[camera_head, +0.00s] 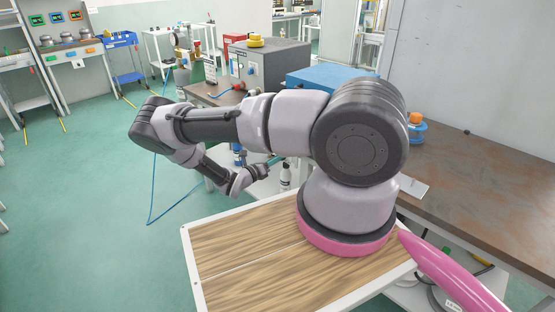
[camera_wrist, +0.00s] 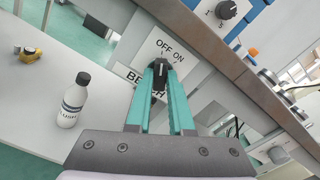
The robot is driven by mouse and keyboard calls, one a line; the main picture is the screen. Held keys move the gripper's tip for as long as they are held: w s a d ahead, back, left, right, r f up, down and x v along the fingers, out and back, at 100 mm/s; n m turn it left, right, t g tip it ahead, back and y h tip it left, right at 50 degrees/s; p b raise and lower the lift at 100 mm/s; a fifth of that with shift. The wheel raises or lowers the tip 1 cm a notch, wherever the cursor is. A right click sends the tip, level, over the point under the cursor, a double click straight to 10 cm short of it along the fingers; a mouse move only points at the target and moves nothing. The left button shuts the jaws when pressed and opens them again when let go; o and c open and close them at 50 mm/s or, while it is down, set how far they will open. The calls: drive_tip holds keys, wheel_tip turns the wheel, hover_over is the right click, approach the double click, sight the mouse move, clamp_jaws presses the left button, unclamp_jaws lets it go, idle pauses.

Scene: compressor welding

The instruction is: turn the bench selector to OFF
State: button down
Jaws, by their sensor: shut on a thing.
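The bench selector (camera_wrist: 158,72) is a small dark knob on a white plate (camera_wrist: 172,60) below the bench edge in the wrist view. In the head view my gripper (camera_head: 275,160) reaches beneath the bench edge, and the selector is hidden there.
Another black knob (camera_wrist: 226,10) sits on a panel above the brown bench edge (camera_wrist: 215,60). A blue hose (camera_head: 152,190) trails across the green floor.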

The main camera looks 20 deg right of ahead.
drive_tip(key=c, duration=0.8)
unclamp_jaws()
drive_tip(key=shift+a, duration=0.15)
drive_tip(key=v, duration=1)
drive_tip(key=shift+a, duration=0.25)
drive_tip(key=shift+s, duration=0.15)
drive_tip(key=shift+r, duration=0.1)
